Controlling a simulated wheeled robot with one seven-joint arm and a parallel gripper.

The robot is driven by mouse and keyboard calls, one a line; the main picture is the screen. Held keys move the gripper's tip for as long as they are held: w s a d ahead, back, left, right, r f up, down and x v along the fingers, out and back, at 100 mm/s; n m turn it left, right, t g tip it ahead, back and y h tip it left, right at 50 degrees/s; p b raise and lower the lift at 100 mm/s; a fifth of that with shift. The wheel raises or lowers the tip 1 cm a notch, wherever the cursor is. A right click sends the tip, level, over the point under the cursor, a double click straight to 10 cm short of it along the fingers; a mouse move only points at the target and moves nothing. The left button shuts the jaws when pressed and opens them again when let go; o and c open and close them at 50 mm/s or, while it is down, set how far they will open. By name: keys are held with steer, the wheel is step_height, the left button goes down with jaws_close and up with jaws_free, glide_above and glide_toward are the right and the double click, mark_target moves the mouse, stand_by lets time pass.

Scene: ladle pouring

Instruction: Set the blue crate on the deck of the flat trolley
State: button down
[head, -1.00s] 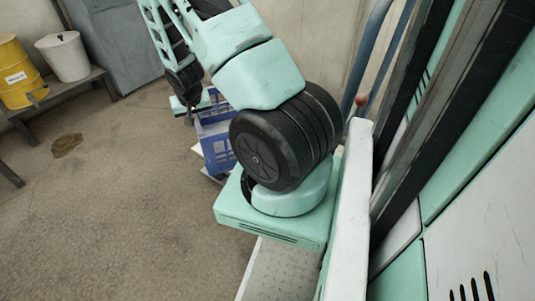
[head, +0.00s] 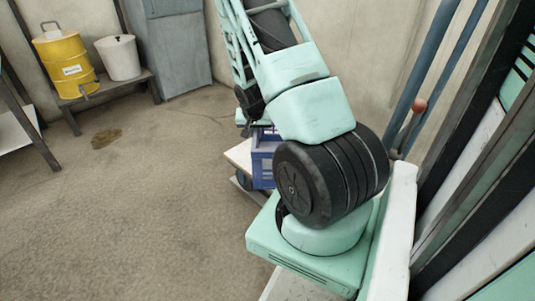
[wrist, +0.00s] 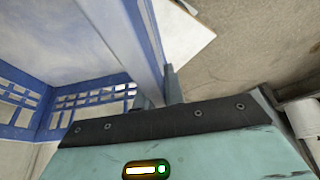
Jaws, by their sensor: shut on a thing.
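The blue crate (head: 263,168) is partly hidden behind my arm in the head view. In the wrist view its blue lattice wall (wrist: 97,97) and pale inside show at the left. My gripper (wrist: 160,88) is shut on the crate's rim, with a finger on either side of it. The flat trolley's pale deck (head: 239,156) shows beside and beneath the crate in the head view, with a dark wheel below. A pale corner, apparently the deck (wrist: 190,32), shows in the wrist view. I cannot tell whether the crate touches the deck.
A yellow drum (head: 65,66) and a white bucket (head: 119,58) stand on a low bench at the back left, beside a grey cabinet (head: 178,45). Blue tubes (head: 430,65) stand close at the right. The brown floor (head: 130,215) at the left is clear.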

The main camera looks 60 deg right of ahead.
step_height(320, 180, down, 7)
steer(key=b, duration=0.3)
steer(key=c, duration=1.5)
jaws_free()
steer(key=shift+f, duration=0.15)
